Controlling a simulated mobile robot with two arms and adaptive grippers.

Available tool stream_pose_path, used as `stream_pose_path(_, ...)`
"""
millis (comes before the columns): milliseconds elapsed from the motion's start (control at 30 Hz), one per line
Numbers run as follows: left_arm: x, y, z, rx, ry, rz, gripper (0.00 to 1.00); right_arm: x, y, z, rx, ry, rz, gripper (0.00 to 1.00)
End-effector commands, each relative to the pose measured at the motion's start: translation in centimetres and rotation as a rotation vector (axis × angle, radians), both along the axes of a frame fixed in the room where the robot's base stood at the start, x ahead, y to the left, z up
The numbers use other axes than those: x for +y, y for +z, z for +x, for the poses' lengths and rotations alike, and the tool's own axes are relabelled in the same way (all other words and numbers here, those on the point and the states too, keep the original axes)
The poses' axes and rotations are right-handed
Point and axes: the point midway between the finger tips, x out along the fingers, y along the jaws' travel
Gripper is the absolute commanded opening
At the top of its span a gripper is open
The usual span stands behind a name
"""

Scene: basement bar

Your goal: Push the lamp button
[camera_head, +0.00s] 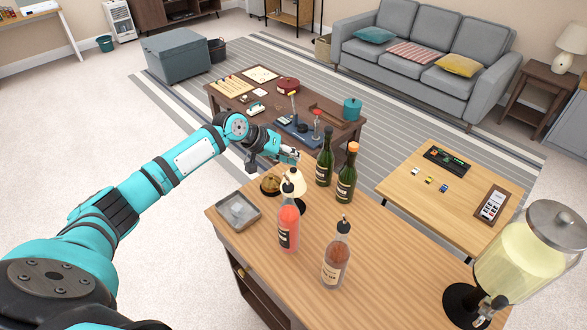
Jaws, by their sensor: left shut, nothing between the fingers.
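A small lamp with a cream, dome-shaped shade (299,191) stands on the wooden bar counter (390,262), partly hidden behind a bottle of red liquid (288,226). Its button cannot be made out. My left arm reaches in from the left, and my left gripper (292,156) is shut and empty. In the picture it is just above the lamp's top; whether it touches the lamp cannot be told. My right gripper is not in view.
A square grey tray (238,211) and a brown round object (270,184) lie left. A drink dispenser (520,262) stands at the right. Another lamp (570,40) is far off.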

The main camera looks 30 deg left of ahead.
Motion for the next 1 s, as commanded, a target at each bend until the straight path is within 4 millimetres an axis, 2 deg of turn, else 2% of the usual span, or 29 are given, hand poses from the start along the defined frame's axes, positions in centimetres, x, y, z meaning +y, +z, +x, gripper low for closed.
stream_pose_path(267,0.0,0.0,0.0,0.0,0.0,0.0,0.0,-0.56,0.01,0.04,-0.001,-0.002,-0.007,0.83)
stream_pose_path(1000,-0.01,-0.9,-0.02,0.0,0.0,0.0,0.0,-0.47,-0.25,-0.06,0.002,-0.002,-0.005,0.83)
